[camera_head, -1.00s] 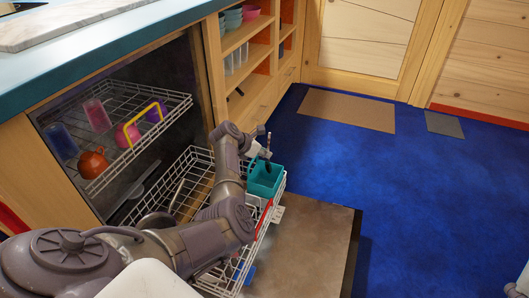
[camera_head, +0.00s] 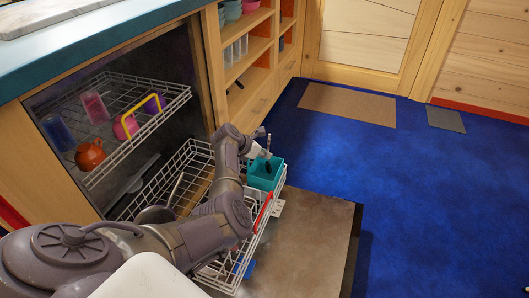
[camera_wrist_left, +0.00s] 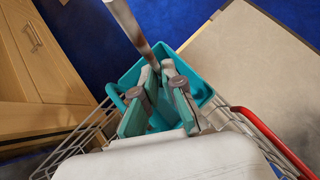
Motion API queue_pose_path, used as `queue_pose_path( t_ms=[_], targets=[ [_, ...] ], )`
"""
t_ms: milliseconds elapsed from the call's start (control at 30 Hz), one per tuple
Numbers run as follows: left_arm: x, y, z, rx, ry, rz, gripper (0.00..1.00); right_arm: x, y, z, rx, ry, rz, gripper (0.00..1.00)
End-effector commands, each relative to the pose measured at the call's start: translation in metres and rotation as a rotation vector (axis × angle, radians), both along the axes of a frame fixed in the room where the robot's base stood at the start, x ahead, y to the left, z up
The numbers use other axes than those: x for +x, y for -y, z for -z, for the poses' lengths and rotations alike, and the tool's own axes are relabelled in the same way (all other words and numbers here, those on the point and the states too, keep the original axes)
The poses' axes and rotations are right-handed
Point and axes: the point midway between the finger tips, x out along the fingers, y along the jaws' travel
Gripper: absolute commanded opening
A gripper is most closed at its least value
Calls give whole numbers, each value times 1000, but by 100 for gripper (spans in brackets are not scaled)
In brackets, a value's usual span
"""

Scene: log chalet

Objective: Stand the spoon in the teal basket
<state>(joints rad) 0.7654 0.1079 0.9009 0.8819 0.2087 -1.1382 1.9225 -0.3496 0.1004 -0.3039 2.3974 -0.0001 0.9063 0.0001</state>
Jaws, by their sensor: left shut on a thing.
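The teal basket (camera_head: 277,179) sits at the far right corner of the lower dishwasher rack (camera_head: 176,166). My left gripper (camera_head: 264,156) is over the basket, shut on the spoon (camera_head: 269,142). The spoon is held roughly upright, its thin end pointing up. In the left wrist view, the grey spoon shaft (camera_wrist_left: 127,22) runs down between the fingertips (camera_wrist_left: 160,72), which are at the opening of the teal basket (camera_wrist_left: 197,87). The spoon's lower end is hidden by the fingers, so I cannot tell whether it touches the basket floor. My right gripper is out of view.
The upper rack (camera_head: 178,101) holds pink and purple cups, a blue cup (camera_head: 58,130), an orange pot (camera_head: 90,154) and a yellow-handled item. The open dishwasher door (camera_head: 310,240) lies below. Shelves (camera_head: 246,35) stand behind.

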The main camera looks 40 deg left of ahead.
Motion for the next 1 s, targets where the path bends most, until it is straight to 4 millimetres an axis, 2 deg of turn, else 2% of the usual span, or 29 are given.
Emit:
queue_pose_path(
  t_ms=[400,867,900,1000],
  targets=[
    [0,-1,19,1,0,0,0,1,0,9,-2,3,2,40],
    [0,-1,21,1,0,0,0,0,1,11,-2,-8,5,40],
    [0,-1,21,1,0,0,11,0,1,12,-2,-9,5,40],
    [0,-1,21,1,0,0,28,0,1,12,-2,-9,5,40]
  ],
)
